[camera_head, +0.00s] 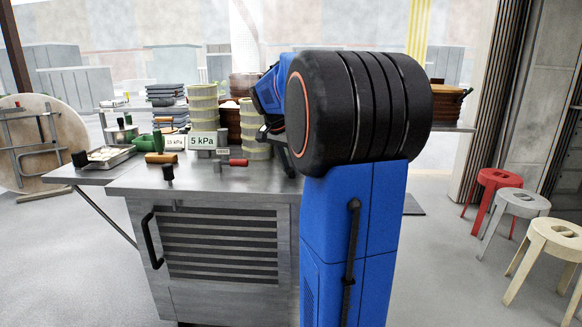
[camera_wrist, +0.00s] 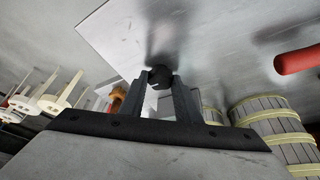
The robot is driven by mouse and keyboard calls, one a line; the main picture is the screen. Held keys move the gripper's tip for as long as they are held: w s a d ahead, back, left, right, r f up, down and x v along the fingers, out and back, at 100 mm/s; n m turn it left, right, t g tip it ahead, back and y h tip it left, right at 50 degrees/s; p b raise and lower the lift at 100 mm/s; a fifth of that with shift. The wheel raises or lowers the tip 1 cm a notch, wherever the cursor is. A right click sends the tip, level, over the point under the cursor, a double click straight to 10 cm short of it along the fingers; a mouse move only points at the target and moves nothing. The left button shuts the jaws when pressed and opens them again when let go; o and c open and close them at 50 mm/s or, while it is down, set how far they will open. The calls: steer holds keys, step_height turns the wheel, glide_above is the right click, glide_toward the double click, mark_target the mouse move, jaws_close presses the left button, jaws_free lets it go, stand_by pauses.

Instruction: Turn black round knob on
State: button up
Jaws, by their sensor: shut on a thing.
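In the wrist view a black round knob (camera_wrist: 160,76) sits between my gripper's fingertips, in front of a bare metal surface. My gripper (camera_wrist: 162,86) is shut on it, one finger on each side. In the head view my blue and black arm hides the fingertips and whatever they hold. Another black knob (camera_head: 167,173) stands on the metal counter (camera_head: 225,181), left of my arm. A further black knob (camera_head: 80,159) is at the counter's left end. I cannot tell how far the held knob is turned.
Bamboo steamer towers (camera_head: 203,104) stand at the back of the counter, behind a "5 kPa" sign (camera_head: 203,140). A red handle (camera_head: 238,162) lies near them, also close by in the wrist view (camera_wrist: 298,60). A metal tray (camera_head: 108,157) is at left. Stools (camera_head: 497,178) stand at right.

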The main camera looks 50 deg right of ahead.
stand_by(0.4)
steer(key=o, duration=1)
steer(key=shift+o, duration=0.2)
steer(key=shift+r, duration=0.15)
steer(key=v, duration=1.7)
steer(key=shift+w+r, duration=0.1)
